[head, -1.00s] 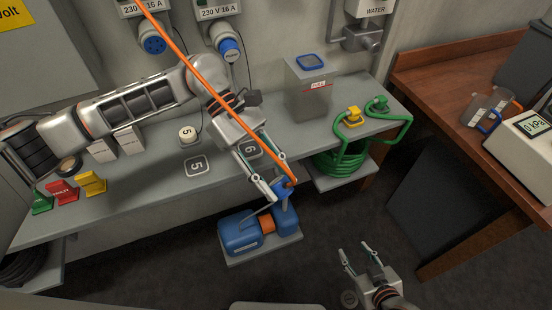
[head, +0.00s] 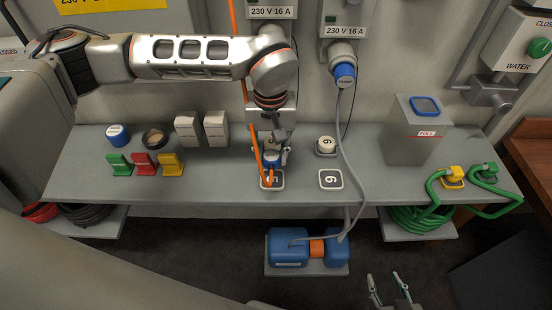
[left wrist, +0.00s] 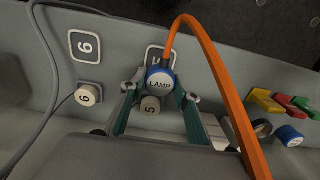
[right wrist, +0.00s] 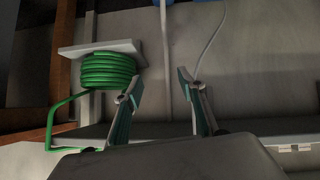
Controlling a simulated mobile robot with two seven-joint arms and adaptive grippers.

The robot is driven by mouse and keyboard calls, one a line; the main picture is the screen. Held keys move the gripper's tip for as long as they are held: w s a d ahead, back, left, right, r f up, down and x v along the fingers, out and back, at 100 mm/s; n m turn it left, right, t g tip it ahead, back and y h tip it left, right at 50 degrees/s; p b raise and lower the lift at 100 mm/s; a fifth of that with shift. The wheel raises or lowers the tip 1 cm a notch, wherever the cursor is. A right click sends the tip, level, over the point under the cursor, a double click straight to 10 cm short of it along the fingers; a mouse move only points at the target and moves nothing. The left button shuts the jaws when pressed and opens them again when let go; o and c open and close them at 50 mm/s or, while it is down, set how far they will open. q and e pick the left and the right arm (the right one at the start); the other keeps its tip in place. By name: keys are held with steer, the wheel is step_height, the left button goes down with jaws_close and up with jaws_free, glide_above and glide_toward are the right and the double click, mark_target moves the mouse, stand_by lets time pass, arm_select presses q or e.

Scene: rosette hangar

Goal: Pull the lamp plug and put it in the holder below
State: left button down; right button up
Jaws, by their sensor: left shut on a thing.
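The lamp plug, a blue cap marked LAMP (left wrist: 160,80) on an orange cable, is between the fingers of my left gripper (left wrist: 157,98), which is shut on it. In the head view the plug (head: 272,158) is above the shelf, just behind the plate marked 5 (head: 272,181). A round grey piece marked 5 (left wrist: 150,106) shows close beside the plug in the left wrist view. I cannot tell whether the plug touches it. My right gripper (head: 385,280) is open and empty, low in front of the shelf.
A round piece marked 6 (head: 326,144) and its plate (head: 331,180) are to the right. A blue plug (head: 344,74) sits in the wall socket, its grey cable hanging across the shelf. Coloured blocks (head: 145,164) stand left. A blue machine (head: 290,247) is below.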

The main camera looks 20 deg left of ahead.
mark_target(272, 166)
steer(key=shift+s, duration=0.15)
arm_select(q)
steer(key=shift+f, duration=0.1)
arm_select(e)
steer(key=shift+f, duration=0.1)
arm_select(q)
steer(key=shift+f, duration=0.15)
steer(key=shift+f+b, duration=0.5)
steer(key=shift+b, duration=0.05)
step_height(272, 166, down, 2)
steer(key=shift+f+b, duration=0.15)
steer(key=shift+b, duration=0.55)
steer(key=shift+f, duration=0.35)
steer(key=shift+f+b, duration=0.65)
arm_select(e)
steer(key=shift+w+a+f+t+y, duration=0.2)
steer(key=shift+w+a, duration=0.15)
steer(key=shift+a, duration=0.2)
steer(key=shift+w+a+f+t+y, duration=0.1)
steer(key=shift+w+a+f+y, duration=0.1)
steer(key=shift+w+a, duration=0.25)
steer(key=shift+s+f, duration=0.1)
steer(key=shift+s, duration=0.1)
